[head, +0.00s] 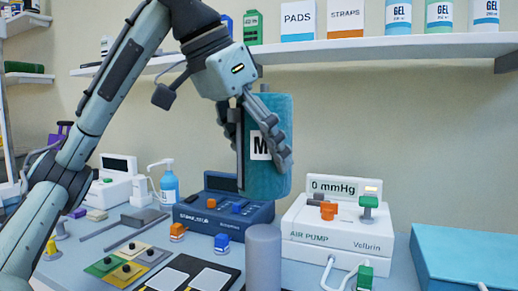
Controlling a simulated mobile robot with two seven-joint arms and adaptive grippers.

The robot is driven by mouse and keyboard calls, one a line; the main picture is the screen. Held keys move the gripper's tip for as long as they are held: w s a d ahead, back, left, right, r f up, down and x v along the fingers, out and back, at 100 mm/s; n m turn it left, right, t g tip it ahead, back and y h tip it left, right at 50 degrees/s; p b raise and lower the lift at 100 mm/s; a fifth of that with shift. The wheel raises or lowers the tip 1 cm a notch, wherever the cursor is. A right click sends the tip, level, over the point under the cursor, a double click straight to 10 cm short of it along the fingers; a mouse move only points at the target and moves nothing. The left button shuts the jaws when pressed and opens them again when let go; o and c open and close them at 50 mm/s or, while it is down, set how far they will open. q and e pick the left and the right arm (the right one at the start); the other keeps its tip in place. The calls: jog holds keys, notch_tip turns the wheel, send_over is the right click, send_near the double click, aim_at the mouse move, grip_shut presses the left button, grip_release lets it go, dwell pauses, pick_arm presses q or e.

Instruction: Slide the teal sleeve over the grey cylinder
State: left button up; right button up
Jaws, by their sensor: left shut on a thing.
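The teal sleeve (268,182), marked with a letter M on a white label, is held upright in the air. My left gripper (264,150) is shut on it, with fingers on its left side and its right front. The grey cylinder (263,257) stands upright at the front of the table, cut off by the bottom edge of the view. The sleeve is above the cylinder in the picture, and a gap shows between them. How far apart they are in depth, I cannot tell. My right gripper is not in view.
A white air pump (343,229) stands right of the cylinder, with hoses in front. A dark blue device (223,207) stands behind left. Electrode pads (208,279) lie left of the cylinder. A teal box (466,255) is far right. A shelf (400,47) runs above.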

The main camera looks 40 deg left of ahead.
aim_at(257, 234)
pick_arm(q)
jog(key=shift+f, duration=2.7)
jog(key=shift+f+b, duration=0.6)
jog(key=shift+b, duration=0.35)
jog(key=shift+f+b, duration=0.7)
jog(key=shift+b, duration=0.15)
notch_tip(257, 234, down, 3)
jog(key=b, duration=0.3)
notch_tip(257, 234, down, 3)
jog(key=shift+r+b, duration=0.1)
jog(key=shift+b, duration=0.9)
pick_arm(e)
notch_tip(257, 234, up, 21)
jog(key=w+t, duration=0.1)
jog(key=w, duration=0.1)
pick_arm(q)
notch_tip(257, 234, down, 4)
jog(key=shift+f+b, duration=0.1)
jog(key=shift+b, duration=0.8)
jog(key=shift+f, duration=0.75)
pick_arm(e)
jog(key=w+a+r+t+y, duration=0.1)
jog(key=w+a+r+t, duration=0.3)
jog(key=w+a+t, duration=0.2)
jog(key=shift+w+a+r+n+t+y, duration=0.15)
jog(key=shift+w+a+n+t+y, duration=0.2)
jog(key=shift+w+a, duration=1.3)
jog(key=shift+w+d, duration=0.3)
